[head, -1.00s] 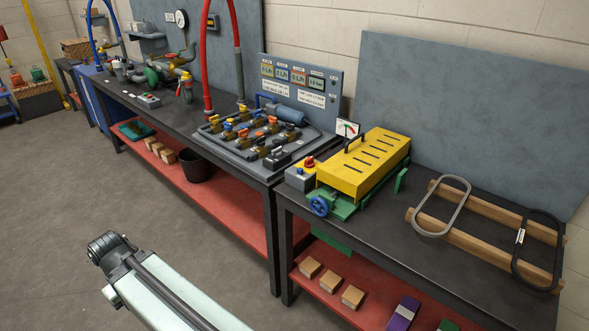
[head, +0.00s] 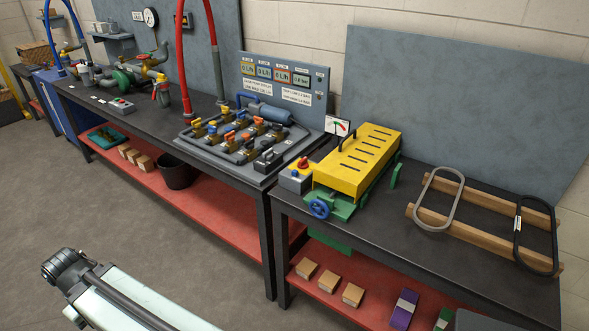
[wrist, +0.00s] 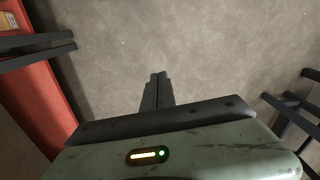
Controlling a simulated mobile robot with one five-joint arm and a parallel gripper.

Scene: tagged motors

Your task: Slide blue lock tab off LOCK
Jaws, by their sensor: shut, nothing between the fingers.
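My gripper (wrist: 158,80) shows in the wrist view, shut and empty, pointing over bare grey floor. In the head view only a pale arm link of mine shows at the lower left, well apart from the benches. I cannot make out a blue lock tab or a LOCK mark in either view. On the right bench, a yellow slotted cover (head: 357,160) sits on a green base with a blue handwheel (head: 319,209). Small coloured valves (head: 243,138) fill a plate on the middle bench.
The right bench (head: 430,255) also holds wooden rails (head: 480,238) with a grey loop (head: 438,199) and a black loop. A black bin (head: 177,172) and small wooden blocks (head: 327,283) sit on red lower shelves. The floor (head: 130,215) before the benches is open.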

